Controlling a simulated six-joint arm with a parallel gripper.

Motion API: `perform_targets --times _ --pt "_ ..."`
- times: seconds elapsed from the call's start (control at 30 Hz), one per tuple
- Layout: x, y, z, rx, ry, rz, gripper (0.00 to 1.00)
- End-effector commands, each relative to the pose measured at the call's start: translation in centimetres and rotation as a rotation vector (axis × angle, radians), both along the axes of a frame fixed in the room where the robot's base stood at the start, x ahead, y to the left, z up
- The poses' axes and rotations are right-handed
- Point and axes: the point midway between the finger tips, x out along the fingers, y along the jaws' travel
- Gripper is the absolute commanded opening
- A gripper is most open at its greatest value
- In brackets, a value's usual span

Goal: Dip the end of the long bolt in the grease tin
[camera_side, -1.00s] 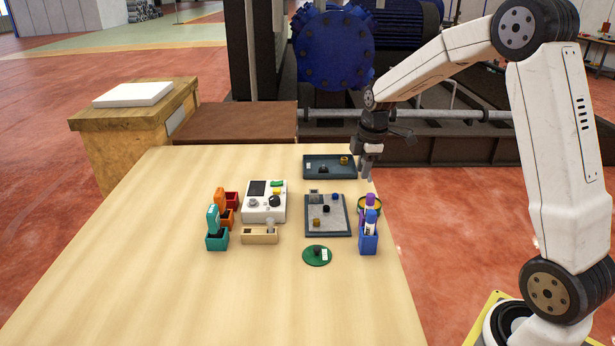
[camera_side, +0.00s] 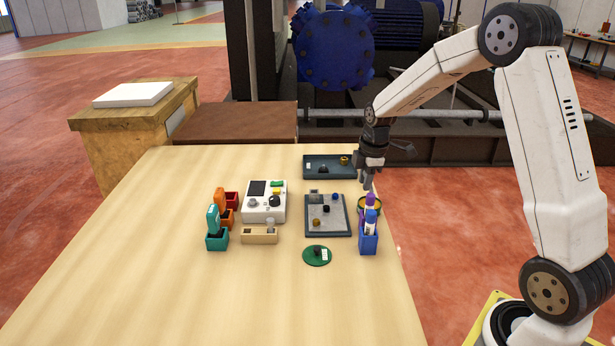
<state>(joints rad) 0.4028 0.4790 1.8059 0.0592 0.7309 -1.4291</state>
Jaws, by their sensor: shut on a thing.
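My gripper (camera_side: 369,168) is shut on the long bolt (camera_side: 367,183), a thin grey shaft that hangs down roughly upright below the fingers. Its upper part is hidden by the gripper. The grease tin (camera_side: 379,203) is a round tin with a yellowish rim near the table's right edge. The blue cup and its markers hide much of the tin. In the picture the bolt's lower end is just above the tin's far rim; I cannot tell whether it is over the opening.
A blue cup (camera_side: 368,244) with upright markers stands just in front of the tin. A dark tray (camera_side: 312,174) lies behind, a grey parts tray (camera_side: 341,228) to the left. A green disc (camera_side: 309,259) and a white device (camera_side: 262,213) are farther left. The front table is clear.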

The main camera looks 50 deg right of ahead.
Motion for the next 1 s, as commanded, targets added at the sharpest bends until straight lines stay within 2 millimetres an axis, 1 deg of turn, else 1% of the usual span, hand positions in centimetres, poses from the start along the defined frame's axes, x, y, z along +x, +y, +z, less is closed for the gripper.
perform_targets --times 0.2,0.4,1.0 --pt "0.0 0.0 -1.6 0.001 0.001 0.000 0.00" --pt "0.0 0.0 -2.3 -0.001 -0.001 0.000 0.00" --pt "0.0 0.0 -2.4 -0.001 -0.002 0.000 0.00"
